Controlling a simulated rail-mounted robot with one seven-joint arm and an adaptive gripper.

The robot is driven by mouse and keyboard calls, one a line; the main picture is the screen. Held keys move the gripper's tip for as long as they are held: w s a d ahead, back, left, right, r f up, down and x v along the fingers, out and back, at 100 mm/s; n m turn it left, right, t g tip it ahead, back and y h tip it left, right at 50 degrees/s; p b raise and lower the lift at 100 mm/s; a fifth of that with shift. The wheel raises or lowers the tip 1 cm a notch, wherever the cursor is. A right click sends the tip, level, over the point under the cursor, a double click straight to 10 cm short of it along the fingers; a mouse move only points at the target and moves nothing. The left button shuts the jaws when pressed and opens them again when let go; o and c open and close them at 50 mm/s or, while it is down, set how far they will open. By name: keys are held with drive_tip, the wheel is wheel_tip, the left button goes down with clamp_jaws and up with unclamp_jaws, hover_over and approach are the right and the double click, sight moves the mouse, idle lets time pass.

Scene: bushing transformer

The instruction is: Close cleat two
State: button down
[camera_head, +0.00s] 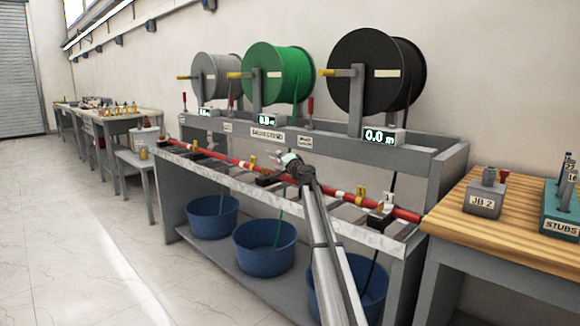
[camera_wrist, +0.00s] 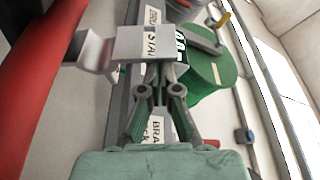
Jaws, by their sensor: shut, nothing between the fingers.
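A red bar (camera_head: 235,162) runs along the front of the grey cable stand, with several small cleat-like fittings and tags on it. One fitting (camera_head: 380,219) with a pale numbered tag sits near its right end. I cannot tell which fitting is cleat two. My gripper (camera_head: 276,155) is above the middle of the bar, shut and empty. In the wrist view my gripper (camera_wrist: 160,93) has its fingers together, close to a bent grey metal plate (camera_wrist: 140,45). Contact with the plate is unclear. The red bar (camera_wrist: 35,85) passes at the left. My arm hides part of the bar.
Grey, green (camera_head: 278,75) and black (camera_head: 372,72) reels stand above the stand, with displays below them. Blue tubs (camera_head: 265,247) sit on its lower shelf. A wooden bench (camera_head: 510,215) with a JB 2 box (camera_head: 484,200) is at right. Floor at left is clear.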

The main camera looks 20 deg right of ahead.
drive_tip(key=shift+s+a+f+b, duration=0.35)
drive_tip(key=shift+a+b, duration=0.15)
drive_tip(key=shift+b, duration=0.35)
drive_tip(key=shift+s+a+f+b, duration=0.25)
drive_tip(key=shift+a+f+b, duration=0.15)
drive_tip(key=shift+b, duration=0.45)
drive_tip(key=shift+s+a+f+b, duration=0.25)
drive_tip(key=shift+a+f+b, duration=0.2)
drive_tip(key=shift+b, duration=0.15)
drive_tip(key=shift+s+a+f+b, duration=0.2)
drive_tip(key=shift+a+f+b, duration=0.1)
drive_tip(key=shift+a+b, duration=0.2)
drive_tip(key=shift+d+r, duration=0.1)
drive_tip(key=shift+r, duration=0.05)
